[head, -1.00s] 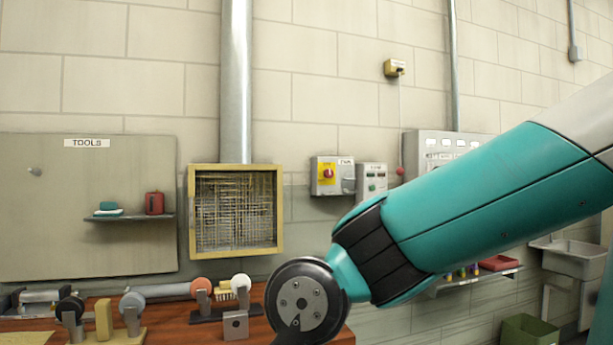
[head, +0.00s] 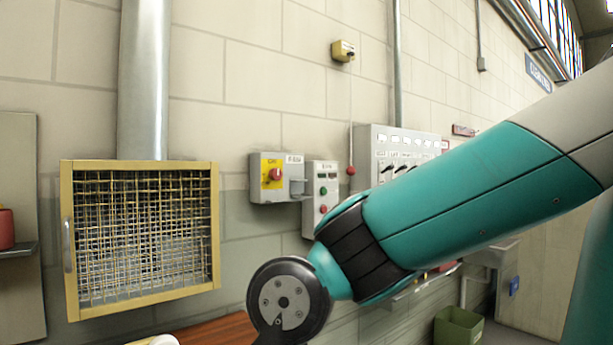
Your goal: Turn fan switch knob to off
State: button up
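A grey switch box (head: 257,189) with a yellow plate and a red rotary knob (head: 274,175) is on the wall, just left of centre. A small label is on its upper right, too small to read surely. I cannot tell which position the knob points to. My teal arm reaches in from the right, and its dark round wrist joint is below the box in the picture. My gripper's fingers are out of view. The knob is uncovered, with nothing touching it.
A grey button box (head: 321,195) with green and red buttons is right of the switch box. Beyond it is a grey switch panel (head: 366,145). A mesh-fronted yellow frame (head: 66,230) sits under a duct at left. A wooden bench (head: 215,331) lies below; a green bin (head: 459,327) stands lower right.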

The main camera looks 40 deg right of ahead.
aim_at(275, 174)
jog(key=z, duration=0.9)
jog(key=i, duration=0.8)
jog(key=z, duration=0.9)
